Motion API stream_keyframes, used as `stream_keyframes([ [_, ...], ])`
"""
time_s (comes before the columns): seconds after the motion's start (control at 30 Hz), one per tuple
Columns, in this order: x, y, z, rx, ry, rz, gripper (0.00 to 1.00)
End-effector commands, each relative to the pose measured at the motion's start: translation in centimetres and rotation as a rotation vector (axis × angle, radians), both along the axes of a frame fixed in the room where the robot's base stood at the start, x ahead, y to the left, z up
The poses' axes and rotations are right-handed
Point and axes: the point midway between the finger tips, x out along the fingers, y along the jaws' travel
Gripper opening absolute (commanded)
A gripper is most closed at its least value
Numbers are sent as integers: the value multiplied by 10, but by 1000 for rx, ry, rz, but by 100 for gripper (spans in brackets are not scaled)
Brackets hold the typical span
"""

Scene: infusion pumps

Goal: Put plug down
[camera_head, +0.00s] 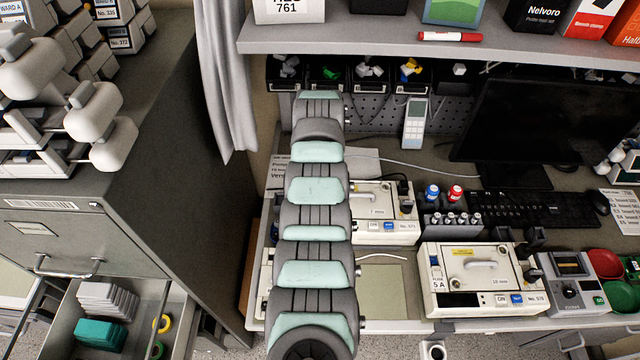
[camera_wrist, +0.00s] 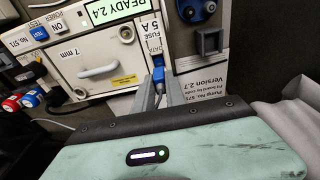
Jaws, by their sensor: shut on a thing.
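In the wrist view, which shows the pump upside down, my gripper (camera_wrist: 164,94) is shut on a small blue plug (camera_wrist: 158,76). The plug is at the front face of the white infusion pump No. 571 (camera_wrist: 118,50), just by the label DATA. I cannot tell whether it sits in a socket or only touches the face. The same pump (camera_head: 374,229) shows in the head view, partly behind my arm. My arm hides the gripper and the plug there.
A printed sheet (camera_wrist: 205,108) lies beside the pump. A second pump (camera_head: 470,287) stands to the right, with a grey meter (camera_head: 568,290) beyond it. A dark rack (camera_head: 450,222) stands behind. An open drawer (camera_head: 105,300) juts out at the left.

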Motion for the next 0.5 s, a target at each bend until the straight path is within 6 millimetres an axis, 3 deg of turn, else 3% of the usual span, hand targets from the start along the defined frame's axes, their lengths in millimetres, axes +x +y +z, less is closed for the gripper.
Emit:
stream_keyframes([
  [0.27,-1,0,-18,0,1,0,0],
  [0.5,1,-1,-47,0,-1,-1,0],
])
